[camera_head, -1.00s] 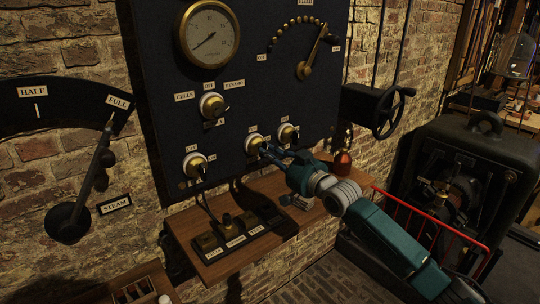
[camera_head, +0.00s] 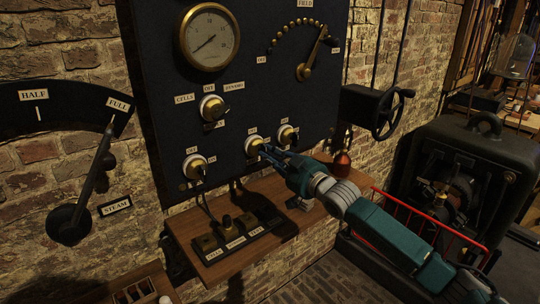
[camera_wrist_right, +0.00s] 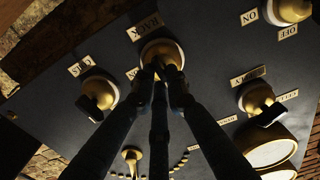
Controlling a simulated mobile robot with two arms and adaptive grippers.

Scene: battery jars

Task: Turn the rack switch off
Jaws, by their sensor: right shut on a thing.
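The rack switch (camera_head: 252,143) is the middle one in the lower row on the dark panel. It has a round brass and cream base, with a label reading RACK beside it in the right wrist view (camera_wrist_right: 160,47). My right gripper (camera_head: 264,150) reaches it from the lower right. In the right wrist view my gripper (camera_wrist_right: 168,80) has its fingers closed around the switch's small dark lever, which they largely hide. The ON/OFF label by it is partly covered, so the lever's exact position is hard to tell. My left gripper is out of view.
Similar switches sit close by at left (camera_head: 195,166), right (camera_head: 286,134) and above (camera_head: 212,107). A handwheel (camera_head: 390,113) is at right.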

